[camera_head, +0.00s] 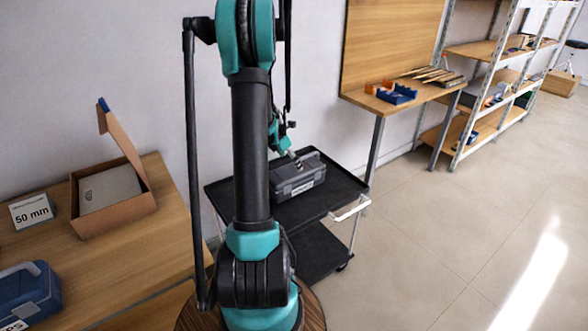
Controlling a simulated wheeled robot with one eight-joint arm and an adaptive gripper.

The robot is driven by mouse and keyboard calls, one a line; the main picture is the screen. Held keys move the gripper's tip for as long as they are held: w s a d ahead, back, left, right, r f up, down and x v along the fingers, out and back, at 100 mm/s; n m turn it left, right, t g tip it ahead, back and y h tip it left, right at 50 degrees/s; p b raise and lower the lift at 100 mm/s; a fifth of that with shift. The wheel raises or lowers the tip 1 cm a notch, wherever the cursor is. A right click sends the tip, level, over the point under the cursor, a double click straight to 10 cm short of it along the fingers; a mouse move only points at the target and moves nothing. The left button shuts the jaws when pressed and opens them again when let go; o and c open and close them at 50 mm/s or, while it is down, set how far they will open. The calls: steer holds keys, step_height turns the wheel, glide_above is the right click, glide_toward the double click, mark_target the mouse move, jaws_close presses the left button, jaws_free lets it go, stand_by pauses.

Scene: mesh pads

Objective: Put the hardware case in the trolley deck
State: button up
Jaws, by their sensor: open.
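A dark grey case with a small pale label (290,188), which looks like the hardware case, lies flat on the black upper deck of the trolley (322,202). The label's text is too small to read. My gripper (297,163) is just above the case's top, near its handle, and is open. Whether its fingers touch the case cannot be told. My own arm hides the left part of the deck and may hide the case's left end.
At left, a wooden table holds an open cardboard box (140,205), a "50 mm" sign (32,211) and a blue case (25,290). A wooden bench (425,97) with a blue bin (396,94) stands behind the trolley. Floor at right is clear.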

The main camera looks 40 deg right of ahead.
steer(key=shift+v, duration=0.85)
steer(key=shift+a+r, duration=0.15)
steer(key=shift+a, duration=0.2)
steer(key=s+a+r+m+t+y, duration=0.1)
steer(key=a+r+m, duration=0.25)
steer(key=a, duration=0.85)
steer(key=a+r+m+t, duration=0.2)
steer(key=a+m, duration=0.2)
steer(key=a, duration=0.8)
steer(key=s+a+m+y, duration=0.1)
steer(key=s+a+m, duration=0.3)
steer(key=a, duration=0.5)
steer(key=s+a+f+m+t+y, duration=0.1)
steer(key=s+a+m+y, duration=0.1)
steer(key=s+a+m, duration=0.3)
steer(key=s+a, duration=0.3)
steer(key=a, duration=0.2)
steer(key=shift+s+f+t, duration=0.25)
steer(key=shift+s+t, duration=0.05)
steer(key=shift+d, duration=0.1)
